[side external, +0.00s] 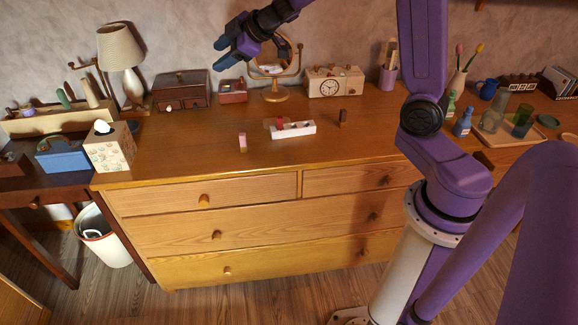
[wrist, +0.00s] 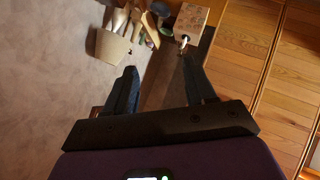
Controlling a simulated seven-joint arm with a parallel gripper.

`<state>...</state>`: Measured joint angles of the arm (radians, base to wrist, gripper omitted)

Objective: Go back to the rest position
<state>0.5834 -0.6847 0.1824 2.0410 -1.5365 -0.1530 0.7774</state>
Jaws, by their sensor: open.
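My gripper (side external: 227,50) is raised high above the back left of the dresser top in the side view, reaching left in front of the wall. Its fingers are spread and empty, well above the things below. In the wrist view my gripper (wrist: 155,88) shows two dark fingers apart with nothing between them. My arm comes in from the right side of the side view.
Below stand a wooden box (side external: 181,90), a lamp (side external: 124,55), a mirror (side external: 277,65) and a clock radio (side external: 335,83). A white tray (side external: 293,130) lies mid-dresser (side external: 190,150). A tissue box (side external: 108,148) stands left. The front of the dresser top is mostly clear.

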